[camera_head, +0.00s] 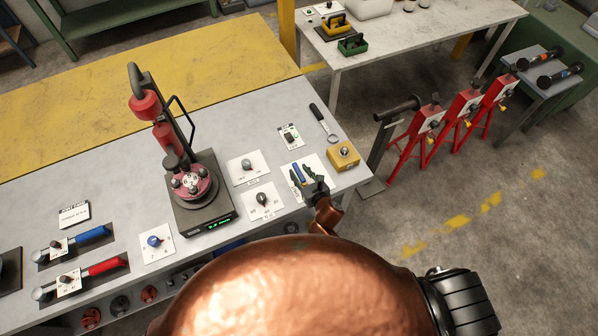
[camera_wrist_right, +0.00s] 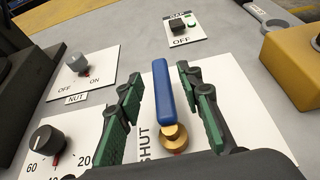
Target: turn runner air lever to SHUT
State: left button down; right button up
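A blue lever handle (camera_wrist_right: 163,88) on a brass pivot (camera_wrist_right: 174,137) sits on a white plate (camera_wrist_right: 235,118) in the right wrist view. The handle points away from the wrist. The word SHUT is printed left of the pivot. My right gripper (camera_wrist_right: 160,76) is open, its green-padded fingers on either side of the handle with visible gaps. In the head view the blue handle (camera_head: 298,173) shows at the bench's right end, with my right gripper (camera_head: 307,184) over its plate, partly hiding it. My left gripper is not in view.
A knob marked NUT (camera_wrist_right: 76,64) and a numbered dial (camera_wrist_right: 46,140) lie left of the lever. A small switch plate (camera_wrist_right: 181,30) is beyond it, and a yellow box (camera_head: 343,155) stands to the right. A red-and-black machine (camera_head: 190,186) stands farther left on the bench.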

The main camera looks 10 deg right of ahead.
jog(key=shift+w+f, duration=0.2)
jog(key=shift+w, duration=0.2)
jog(key=shift+c, duration=0.3)
grip_shut()
